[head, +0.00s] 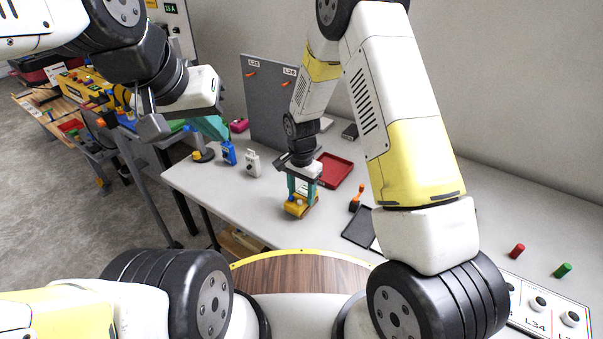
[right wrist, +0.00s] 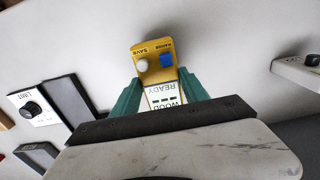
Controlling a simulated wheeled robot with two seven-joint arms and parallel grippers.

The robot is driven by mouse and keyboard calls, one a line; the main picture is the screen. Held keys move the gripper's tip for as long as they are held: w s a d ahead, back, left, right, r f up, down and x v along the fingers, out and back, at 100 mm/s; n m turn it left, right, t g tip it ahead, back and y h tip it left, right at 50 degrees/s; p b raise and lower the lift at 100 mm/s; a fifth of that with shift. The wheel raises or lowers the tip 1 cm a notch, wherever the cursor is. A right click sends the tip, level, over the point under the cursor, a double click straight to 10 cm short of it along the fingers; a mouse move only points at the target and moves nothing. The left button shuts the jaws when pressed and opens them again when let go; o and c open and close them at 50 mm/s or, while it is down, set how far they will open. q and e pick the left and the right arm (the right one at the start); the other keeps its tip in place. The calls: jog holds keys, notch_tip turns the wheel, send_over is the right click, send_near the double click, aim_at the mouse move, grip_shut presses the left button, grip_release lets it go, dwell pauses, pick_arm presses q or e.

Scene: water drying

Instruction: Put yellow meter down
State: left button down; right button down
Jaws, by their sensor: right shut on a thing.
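The yellow meter (head: 296,208) is at the front edge of the white table, in the middle of the head view. My right gripper (head: 302,188) is above it, its teal fingers closed on the meter's sides. In the right wrist view the meter (right wrist: 153,50) shows a white knob, a blue button and a "WOOD READY" display between the fingers (right wrist: 158,92). I cannot tell whether its base touches the table. My left gripper (head: 208,126) hangs at the upper left, away from the meter; its finger gap is not clear.
A blue meter (head: 228,153) and a white meter (head: 253,163) stand left on the table (head: 225,190). A red tray (head: 338,168) lies behind the yellow meter, a black tray (head: 357,229) to its right. A grey panel (head: 262,110) stands at the back.

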jog(key=c, duration=0.6)
grip_release()
notch_tip(320, 180, up, 12)
notch_tip(320, 180, up, 16)
jog(key=n+t+y, duration=0.2)
jog(key=n, duration=0.1)
send_over(302, 196)
jog(key=s+d, duration=0.6)
jog(key=d, duration=0.2)
jog(key=s+d+r+n+t, duration=0.1)
jog(key=s+d+r, duration=0.1)
jog(key=s, duration=0.3)
jog(key=s+d+r+n+t, duration=0.1)
jog(key=s+d+r+n, duration=0.1)
jog(key=s, duration=0.3)
jog(key=s+d+r+n+t, duration=0.1)
jog(key=s+d+r+t, duration=0.1)
jog(key=s+r, duration=0.2)
jog(key=shift+s, duration=0.55)
